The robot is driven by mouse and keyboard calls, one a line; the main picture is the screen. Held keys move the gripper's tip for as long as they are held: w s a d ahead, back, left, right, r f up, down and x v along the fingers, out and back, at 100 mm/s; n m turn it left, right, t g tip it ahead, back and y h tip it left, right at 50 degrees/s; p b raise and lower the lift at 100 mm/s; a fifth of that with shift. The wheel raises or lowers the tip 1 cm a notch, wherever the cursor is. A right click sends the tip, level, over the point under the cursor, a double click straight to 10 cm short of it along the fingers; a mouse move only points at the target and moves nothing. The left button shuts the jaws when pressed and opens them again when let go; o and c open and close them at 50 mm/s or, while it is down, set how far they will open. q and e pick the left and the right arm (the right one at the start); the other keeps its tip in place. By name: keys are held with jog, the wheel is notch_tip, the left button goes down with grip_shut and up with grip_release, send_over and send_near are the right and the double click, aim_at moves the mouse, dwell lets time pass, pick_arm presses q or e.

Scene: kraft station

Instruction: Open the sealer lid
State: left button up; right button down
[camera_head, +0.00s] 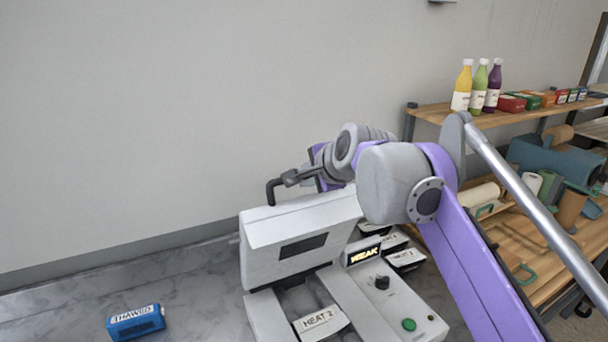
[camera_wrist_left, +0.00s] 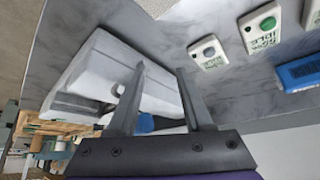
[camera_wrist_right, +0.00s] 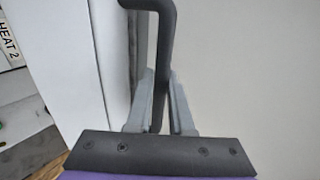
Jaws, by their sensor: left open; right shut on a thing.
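The white sealer (camera_head: 389,307) stands on the marble counter, with its lid (camera_head: 285,230) raised and tilted up. A pack labelled HEAT 2 (camera_head: 321,320) lies in the bed under the lid. My right gripper (camera_head: 292,178) is shut on the black lid handle (camera_head: 271,192), at the top of the lid. In the right wrist view, both fingers (camera_wrist_right: 159,78) close around the handle bar (camera_wrist_right: 165,35) beside the white lid (camera_wrist_right: 82,80). My left gripper (camera_wrist_left: 160,70) is open and empty in the left wrist view, with the white sealer (camera_wrist_left: 100,65) behind it. It is outside the head view.
A blue THAWED pack (camera_head: 136,322) lies on the counter at left. White button plates (camera_wrist_left: 208,54) show in the left wrist view. A wooden shelf (camera_head: 432,112) with bottles (camera_head: 479,88) stands at right. My right arm crosses the sealer's right side.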

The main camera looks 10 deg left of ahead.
jog(key=shift+s, duration=0.1)
dwell(0.3)
jog(key=c, duration=0.8)
grip_release()
jog(key=shift+a, duration=0.1)
jog(key=shift+s+d+r, duration=0.25)
jog(key=shift+d, duration=0.05)
jog(key=v, duration=1)
jog(key=shift+a, duration=0.1)
